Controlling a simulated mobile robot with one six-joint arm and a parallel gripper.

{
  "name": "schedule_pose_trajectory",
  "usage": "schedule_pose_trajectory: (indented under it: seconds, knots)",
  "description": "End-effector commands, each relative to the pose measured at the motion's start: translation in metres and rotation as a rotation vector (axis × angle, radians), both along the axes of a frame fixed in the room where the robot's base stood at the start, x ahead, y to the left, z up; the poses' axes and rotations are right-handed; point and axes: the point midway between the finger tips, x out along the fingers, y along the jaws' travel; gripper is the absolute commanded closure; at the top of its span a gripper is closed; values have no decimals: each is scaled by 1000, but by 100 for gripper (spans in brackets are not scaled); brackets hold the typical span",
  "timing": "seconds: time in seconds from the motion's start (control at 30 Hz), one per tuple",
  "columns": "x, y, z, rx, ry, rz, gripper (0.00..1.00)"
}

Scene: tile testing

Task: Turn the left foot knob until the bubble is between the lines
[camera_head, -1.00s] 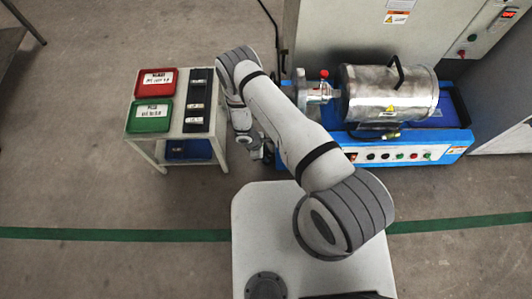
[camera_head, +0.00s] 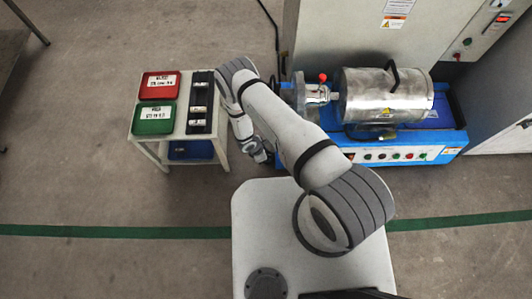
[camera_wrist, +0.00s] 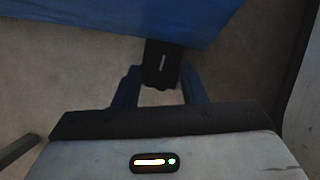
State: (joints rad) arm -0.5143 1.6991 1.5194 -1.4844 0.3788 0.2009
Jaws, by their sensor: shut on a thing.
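A black foot knob (camera_wrist: 161,55) with a pale upright mark sits below the blue edge of the machine in the wrist view. My gripper (camera_wrist: 160,78) has its two dark blue fingers on either side of the knob and is shut on it. In the head view my gripper (camera_head: 262,153) is low at the left front of the blue machine (camera_head: 452,138). The foot knob is hidden in that view. I cannot make out the bubble or its lines in either view.
A metal drum (camera_head: 375,98) lies on the machine, in front of a grey cabinet (camera_head: 345,35). A small stand to the left holds a red tray (camera_head: 148,93), a green tray (camera_head: 142,128) and a black strip (camera_head: 206,78). Open floor lies at the lower left.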

Motion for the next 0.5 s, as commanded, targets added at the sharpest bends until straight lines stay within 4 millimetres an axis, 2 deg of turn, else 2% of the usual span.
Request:
schedule_pose_trajectory:
  seconds: [0.13,0.17,0.4,0.5]
  knots:
    - [0,0,0,-1,-1,-2,85]
    - [0,0,0,-1,-1,-2,60]
    - [0,0,0,-1,-1,-3,41]
    - [0,0,0,0,0,-3,41]
